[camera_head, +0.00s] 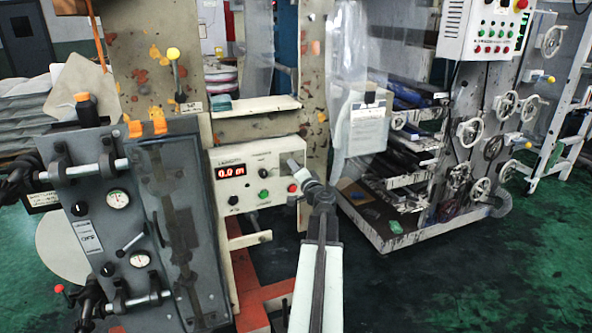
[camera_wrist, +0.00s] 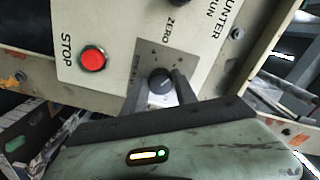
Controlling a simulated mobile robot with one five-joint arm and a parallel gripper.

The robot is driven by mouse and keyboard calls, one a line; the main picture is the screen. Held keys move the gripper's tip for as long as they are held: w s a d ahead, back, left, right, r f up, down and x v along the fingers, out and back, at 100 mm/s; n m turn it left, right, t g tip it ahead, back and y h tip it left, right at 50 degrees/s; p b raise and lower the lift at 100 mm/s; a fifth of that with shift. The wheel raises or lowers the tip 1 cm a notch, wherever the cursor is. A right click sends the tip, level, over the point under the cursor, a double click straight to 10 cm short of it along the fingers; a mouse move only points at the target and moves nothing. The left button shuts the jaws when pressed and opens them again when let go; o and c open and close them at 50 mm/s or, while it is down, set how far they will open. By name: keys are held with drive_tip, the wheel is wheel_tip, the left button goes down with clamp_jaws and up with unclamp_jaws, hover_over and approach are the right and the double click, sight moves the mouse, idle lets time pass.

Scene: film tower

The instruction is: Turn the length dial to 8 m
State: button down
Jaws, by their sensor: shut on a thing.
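The cream control box (camera_head: 232,150) carries a red lit display (camera_head: 231,171) that reads 0.0 m. A small round dark dial (camera_wrist: 160,80) with marks around it sits on the panel, close to the red STOP button (camera_wrist: 93,60). I take it to be the length dial; the numbers around it are too small to read. My gripper (camera_wrist: 157,88) is shut on the dial, one finger on each side. In the head view my gripper (camera_head: 295,165) reaches the right end of the box and hides the dial.
The red button (camera_head: 292,188) lies just below my gripper, and a green button (camera_head: 263,194) and dark knobs (camera_head: 233,199) are to its left. A grey gauge panel (camera_head: 95,220) stands at the left. A rack with handwheels (camera_head: 470,135) stands at the right.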

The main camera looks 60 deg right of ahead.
idle(0.4)
drive_tip(key=c, duration=1)
unclamp_jaws()
drive_tip(key=v, duration=0.8)
